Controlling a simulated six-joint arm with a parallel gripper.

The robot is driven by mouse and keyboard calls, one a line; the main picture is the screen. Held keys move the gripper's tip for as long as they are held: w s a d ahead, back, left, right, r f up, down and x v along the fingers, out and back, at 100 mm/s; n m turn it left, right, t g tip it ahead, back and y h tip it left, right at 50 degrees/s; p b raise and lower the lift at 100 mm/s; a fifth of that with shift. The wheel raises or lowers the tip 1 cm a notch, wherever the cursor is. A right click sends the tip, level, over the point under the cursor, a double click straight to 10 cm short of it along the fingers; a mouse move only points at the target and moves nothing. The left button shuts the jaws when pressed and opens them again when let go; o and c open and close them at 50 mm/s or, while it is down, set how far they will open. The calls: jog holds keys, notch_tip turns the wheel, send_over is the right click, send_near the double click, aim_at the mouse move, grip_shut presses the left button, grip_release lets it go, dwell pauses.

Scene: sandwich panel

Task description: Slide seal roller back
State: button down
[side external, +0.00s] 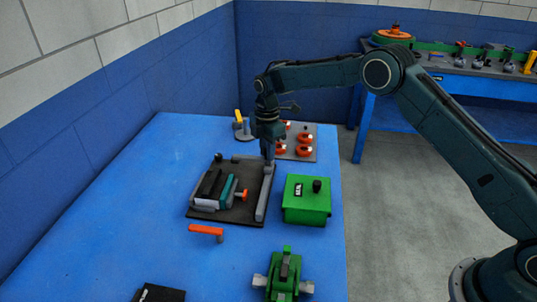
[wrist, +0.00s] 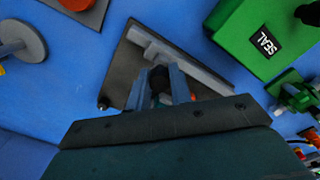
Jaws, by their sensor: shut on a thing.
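My gripper (side external: 268,158) is low over the far right corner of a dark plate (side external: 228,214), at the far end of a grey rail (side external: 263,195). In the wrist view my gripper (wrist: 162,88) is shut on a dark rounded piece (wrist: 158,76) beside the grey rail (wrist: 190,63). The piece may be the seal roller; the fingers hide much of it. On the plate in the side view lie a black bar (side external: 208,184), a teal bar (side external: 228,190) and an orange-ended piece (side external: 241,195).
An orange-handled piece (side external: 206,230) and a green fixture (side external: 284,275) are nearer. A board with orange parts (side external: 300,143) lies behind. The table's left side is clear.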

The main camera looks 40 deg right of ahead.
jog(key=shift+w+d+r, duration=0.1)
jog(key=shift+w+d, duration=0.7)
jog(key=shift+d, duration=0.05)
jog(key=shift+w+d, duration=0.1)
jog(key=c, duration=1.3)
grip_release()
jog(key=shift+o, duration=0.2)
jog(key=shift+r, duration=0.1)
jog(key=shift+r, duration=0.2)
notch_tip(320, 180, up, 13)
